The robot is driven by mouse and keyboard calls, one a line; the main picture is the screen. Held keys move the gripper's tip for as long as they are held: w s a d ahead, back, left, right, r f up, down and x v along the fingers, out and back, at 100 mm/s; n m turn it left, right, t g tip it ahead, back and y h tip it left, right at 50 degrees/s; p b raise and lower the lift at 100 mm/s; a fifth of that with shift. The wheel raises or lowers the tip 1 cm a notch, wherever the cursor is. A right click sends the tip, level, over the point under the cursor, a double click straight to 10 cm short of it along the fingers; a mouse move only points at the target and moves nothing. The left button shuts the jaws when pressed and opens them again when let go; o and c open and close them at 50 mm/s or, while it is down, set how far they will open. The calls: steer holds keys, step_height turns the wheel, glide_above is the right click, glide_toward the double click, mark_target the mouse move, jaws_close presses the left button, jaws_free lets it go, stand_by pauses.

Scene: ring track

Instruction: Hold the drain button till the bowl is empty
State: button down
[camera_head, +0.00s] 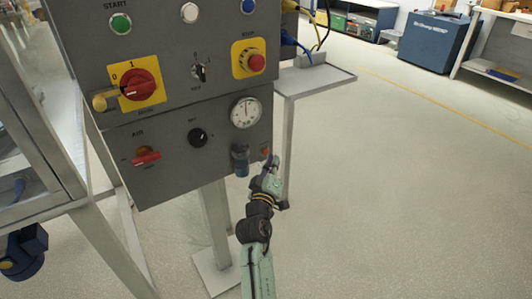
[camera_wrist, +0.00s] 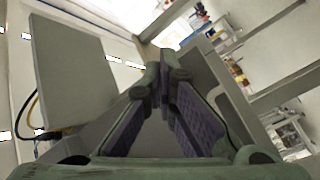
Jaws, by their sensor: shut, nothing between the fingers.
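A small filter bowl (camera_head: 240,161), dark blue-grey, hangs at the lower right of the grey control panel (camera_head: 180,175), under a round gauge. A small orange-red spot (camera_head: 265,151), perhaps the drain button, shows just right of the bowl, by the panel's edge. Its shape and whether it is pressed are too small to tell. My gripper (camera_head: 270,167) is at the panel's lower right corner, right of the bowl and close to the spot; I cannot tell if it touches. In the wrist view my gripper (camera_wrist: 164,80) is shut and empty; its fingertips meet. The bowl's level is not readable.
The panel carries a pressure gauge (camera_head: 245,112), a red stop button (camera_head: 256,62), a red rotary switch (camera_head: 138,85), a black knob (camera_head: 197,137) and a red-handled switch (camera_head: 146,157). A grey side shelf (camera_head: 312,80) stands right of it. Floor at right is clear.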

steer(key=shift+w, duration=0.1)
stand_by(0.3)
steer(key=shift+w+a+b, duration=0.25)
steer(key=shift+b, duration=0.05)
